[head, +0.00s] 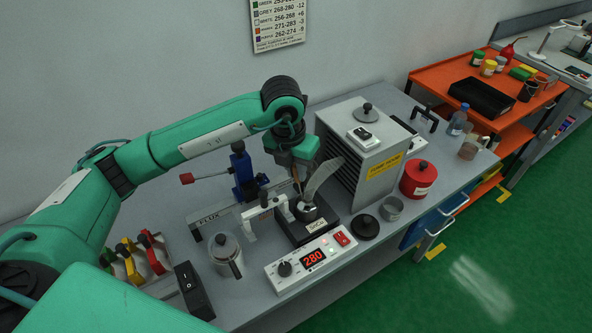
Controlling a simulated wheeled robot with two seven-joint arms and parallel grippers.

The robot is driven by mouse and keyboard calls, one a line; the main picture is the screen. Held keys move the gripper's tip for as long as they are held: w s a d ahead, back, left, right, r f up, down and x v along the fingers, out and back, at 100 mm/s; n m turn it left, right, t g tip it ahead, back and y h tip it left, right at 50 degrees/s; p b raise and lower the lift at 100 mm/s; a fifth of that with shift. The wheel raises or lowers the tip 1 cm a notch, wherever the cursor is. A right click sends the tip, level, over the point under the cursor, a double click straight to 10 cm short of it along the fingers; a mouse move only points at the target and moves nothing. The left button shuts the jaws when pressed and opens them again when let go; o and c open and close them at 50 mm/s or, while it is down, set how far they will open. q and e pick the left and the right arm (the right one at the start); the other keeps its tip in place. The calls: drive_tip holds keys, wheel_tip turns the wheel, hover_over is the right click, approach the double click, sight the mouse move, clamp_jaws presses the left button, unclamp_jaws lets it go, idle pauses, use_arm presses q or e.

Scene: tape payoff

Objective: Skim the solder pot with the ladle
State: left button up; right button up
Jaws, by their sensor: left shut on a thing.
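The solder pot (308,211) sits in a black square base with a small label on its front, near the middle of the bench. My left gripper (298,172) is above the pot and points down. It is shut on the ladle, whose thin brownish handle (297,182) shows just below the fingers. The ladle's bowl is too small or hidden to make out, so I cannot tell whether it touches the solder. A pale grey curved strip (322,176) rises beside the pot's opening. My right gripper is not in view.
A control box (311,260) reading 280 stands in front of the pot. A louvred grey cabinet (362,158) is close behind right. A red tin (418,180), grey cup (391,208) and black lid (365,227) lie right; a lidded metal pot (226,254) stands left.

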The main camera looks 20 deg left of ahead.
use_arm(q)
drive_tip(key=shift+r+p, duration=1)
drive_tip(key=shift+r, duration=1.6)
